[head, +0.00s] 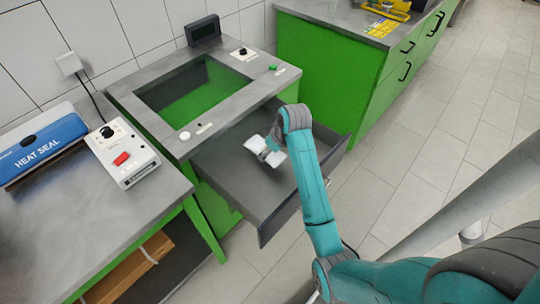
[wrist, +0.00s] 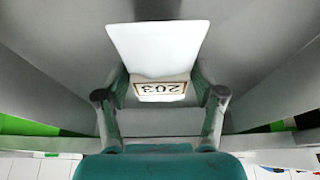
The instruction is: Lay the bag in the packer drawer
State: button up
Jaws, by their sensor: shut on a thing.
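The bag (wrist: 158,42) is white, with a tan-edged label reading "203" upside down in the wrist view. My gripper (wrist: 161,98) is shut on the bag, one finger at each side of the label end. In the head view the small white bag (head: 274,159) shows at my gripper (head: 265,150), over the packer drawer (head: 240,188). The drawer is grey, pulled open and otherwise looks empty. My arm hides part of its right side. I cannot tell whether the bag touches the drawer floor.
The packer bench (head: 150,118) with a rectangular opening stands above the drawer. A blue heat sealer (head: 40,148) and a control box (head: 122,155) sit on the left table. A green cabinet (head: 320,65) stands close to the drawer's right side. Tiled floor at right is clear.

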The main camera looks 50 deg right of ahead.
jog(key=shift+f, duration=1.7)
jog(key=shift+f, duration=0.15)
jog(key=o, duration=1.3)
jog(key=v, duration=1.2)
